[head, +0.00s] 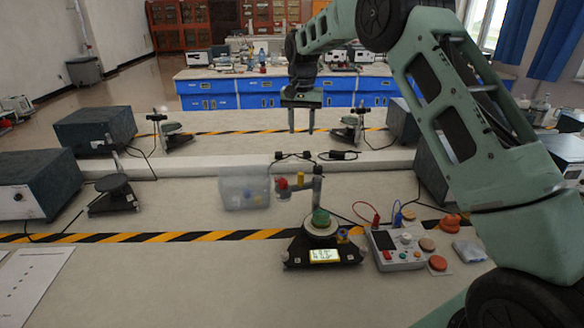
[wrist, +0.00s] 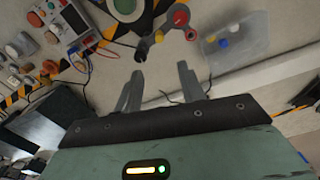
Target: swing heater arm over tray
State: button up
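The heater arm (head: 296,187) is a short grey bar with a red and a yellow knob, standing out to the left from an upright post (head: 317,186). It also shows in the wrist view (wrist: 168,28), beyond my fingertips. Below the post, a green piece (head: 320,217) sits on a round white plate over a black base with a lit display. A clear tray-like box (head: 236,199) with small coloured pieces lies left of the arm; I cannot tell if it is the task's tray. My gripper (head: 301,130) is open and empty, pointing down, above and behind the arm, apart from it.
A grey control box (head: 397,250) with knobs and red and blue leads stands right of the base. Orange-brown discs (head: 438,263) lie beside it. A raised white ledge (head: 190,166) crosses the bench behind. The bench front is mostly clear.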

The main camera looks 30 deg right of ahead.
aim_at(301, 175)
notch_tip(301, 175, down, 17)
jog(key=p, duration=0.4)
jog(key=shift+s+p, duration=0.15)
jog(key=shift+p, duration=0.25)
jog(key=shift+r, duration=0.1)
grip_shut()
